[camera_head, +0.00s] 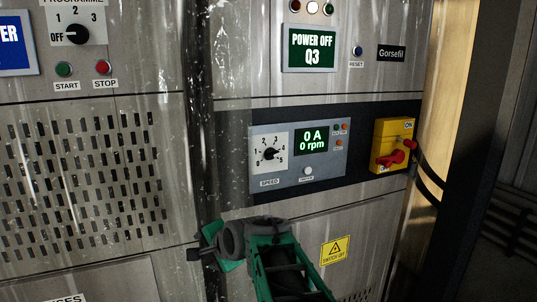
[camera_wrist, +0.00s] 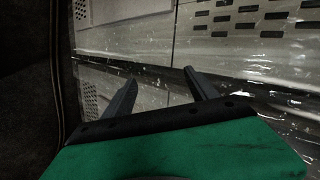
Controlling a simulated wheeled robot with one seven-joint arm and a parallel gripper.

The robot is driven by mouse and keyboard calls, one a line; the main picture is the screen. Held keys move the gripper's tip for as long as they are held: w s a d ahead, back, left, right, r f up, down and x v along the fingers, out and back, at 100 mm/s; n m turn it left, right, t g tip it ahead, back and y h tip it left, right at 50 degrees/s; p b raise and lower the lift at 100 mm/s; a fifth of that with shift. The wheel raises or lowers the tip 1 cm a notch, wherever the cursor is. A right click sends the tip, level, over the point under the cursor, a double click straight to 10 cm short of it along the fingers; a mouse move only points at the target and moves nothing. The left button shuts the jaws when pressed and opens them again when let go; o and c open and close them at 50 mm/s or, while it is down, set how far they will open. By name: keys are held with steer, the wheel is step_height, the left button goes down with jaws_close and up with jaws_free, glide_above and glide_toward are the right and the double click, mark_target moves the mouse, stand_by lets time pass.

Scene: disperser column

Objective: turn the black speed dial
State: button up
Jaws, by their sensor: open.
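The black speed dial (camera_head: 270,153) sits on a white numbered scale plate marked SPEED, on the left of a grey control panel (camera_head: 258,190). Its pointer direction is too small to read surely. The panel's display (camera_head: 311,141) reads 0 A and 0 rpm. My gripper (camera_head: 198,242) is below and left of the dial, apart from it. In the wrist view my gripper (camera_wrist: 160,75) has its two dark fingers spread, with nothing between them. The dial is not in the wrist view.
A yellow switch box with a red handle (camera_head: 391,152) is right of the panel, with a black cable (camera_head: 426,172) beside it. A black programme knob (camera_head: 77,34) is at upper left. A perforated vent (camera_head: 85,175) is at left. A yellow warning label (camera_head: 335,250) is below.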

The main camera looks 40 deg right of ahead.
steer(key=w+d+r+m+t+h+p, duration=0.1)
steer(key=w+d+r+m+t, duration=0.1)
steer(key=d+r+m, duration=0.4)
steer(key=w+d+r+m+t+h, duration=0.15)
steer(key=d+r+m, duration=0.25)
steer(key=d, duration=0.5)
steer(key=m+t+h+p, duration=0.15)
steer(key=m+t, duration=0.25)
steer(key=m, duration=0.6)
glide_toward(273, 155)
steer(key=x, duration=0.2)
steer(key=shift+n+h, duration=0.3)
steer(key=p+x, duration=0.1)
steer(key=x, duration=0.5)
steer(key=shift+w+r+p, duration=0.2)
steer(key=shift+w+p, duration=0.2)
steer(key=shift+w+f, duration=0.1)
steer(key=shift+w, duration=0.2)
steer(key=shift+c, duration=0.2)
steer(key=c, duration=1.3)
